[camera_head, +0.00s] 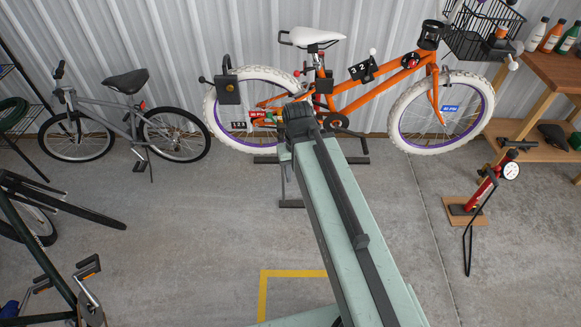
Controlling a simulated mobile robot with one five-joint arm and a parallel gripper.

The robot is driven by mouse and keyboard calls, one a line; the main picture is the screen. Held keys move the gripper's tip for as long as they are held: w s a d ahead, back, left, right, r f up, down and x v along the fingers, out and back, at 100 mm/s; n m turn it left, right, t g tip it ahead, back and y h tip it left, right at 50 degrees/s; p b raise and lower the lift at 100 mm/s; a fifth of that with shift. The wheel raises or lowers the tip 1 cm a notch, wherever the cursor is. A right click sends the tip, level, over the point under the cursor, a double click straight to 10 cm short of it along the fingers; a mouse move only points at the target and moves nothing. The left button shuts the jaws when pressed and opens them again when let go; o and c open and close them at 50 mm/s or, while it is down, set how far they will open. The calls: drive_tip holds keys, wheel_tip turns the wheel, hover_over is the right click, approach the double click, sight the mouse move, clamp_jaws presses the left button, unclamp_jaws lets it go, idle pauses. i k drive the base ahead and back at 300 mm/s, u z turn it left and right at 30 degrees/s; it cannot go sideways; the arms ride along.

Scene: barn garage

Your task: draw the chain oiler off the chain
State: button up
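An orange bicycle (350,98) with white tyres stands on a dark stand against the corrugated wall. My arm reaches up to its rear drivetrain, and its dark end (298,114) covers part of the chain area. The fingers of my gripper cannot be made out there, so I cannot tell whether they hold anything. A small red and green item (265,118) shows just left of my arm end, by the rear wheel; I cannot tell whether it is the chain oiler. The black crank (336,121) shows right of my arm. The chain itself is mostly hidden.
A grey bicycle (125,120) stands at the left, with a dark bicycle (62,260) nearer. A red floor pump (487,190) stands at the right beside a wooden bench (556,75) with bottles. A yellow floor line (285,273) lies in front. The concrete between is clear.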

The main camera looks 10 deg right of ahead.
sight(281, 128)
drive_tip(key=k, duration=0.6)
drive_tip(key=u, duration=1.15)
drive_tip(key=i, duration=1)
drive_tip(key=z, duration=0.05)
